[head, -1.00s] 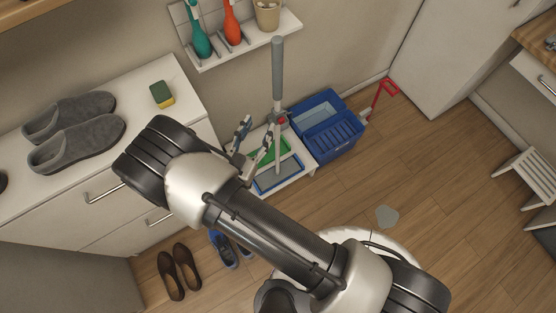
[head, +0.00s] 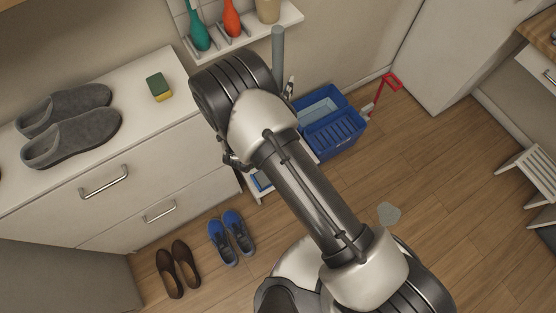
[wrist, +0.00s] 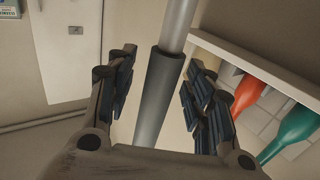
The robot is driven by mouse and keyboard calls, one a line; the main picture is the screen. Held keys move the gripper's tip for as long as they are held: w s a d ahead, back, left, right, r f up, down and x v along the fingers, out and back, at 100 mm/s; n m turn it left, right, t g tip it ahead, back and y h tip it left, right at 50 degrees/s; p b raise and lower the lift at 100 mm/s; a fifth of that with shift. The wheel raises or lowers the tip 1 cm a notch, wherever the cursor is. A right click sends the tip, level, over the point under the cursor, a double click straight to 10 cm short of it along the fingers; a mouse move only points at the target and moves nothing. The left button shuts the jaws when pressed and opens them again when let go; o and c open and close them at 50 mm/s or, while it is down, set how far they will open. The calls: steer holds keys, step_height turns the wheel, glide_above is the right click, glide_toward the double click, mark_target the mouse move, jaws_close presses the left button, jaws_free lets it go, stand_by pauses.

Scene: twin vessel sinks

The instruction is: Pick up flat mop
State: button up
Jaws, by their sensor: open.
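The flat mop stands upright; the top of its grey handle (head: 278,50) shows above my arm in the head view, and my arm hides most of the rest. In the wrist view its pole, with a dark sleeve (wrist: 160,80), runs between the two fingers of my gripper (wrist: 161,68). My gripper is open, with a visible gap on each side of the pole. In the head view my arm covers most of the gripper.
A blue bucket (head: 335,140) stands right of the mop, beside a red-handled tool (head: 382,90). A wall shelf (head: 250,38) holds teal and orange bottles. A white cabinet (head: 120,150) carries grey slippers and a sponge.

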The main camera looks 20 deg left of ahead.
steer(key=shift+w, duration=0.15)
steer(key=shift+c, duration=0.6)
jaws_close()
steer(key=shift+r, duration=0.1)
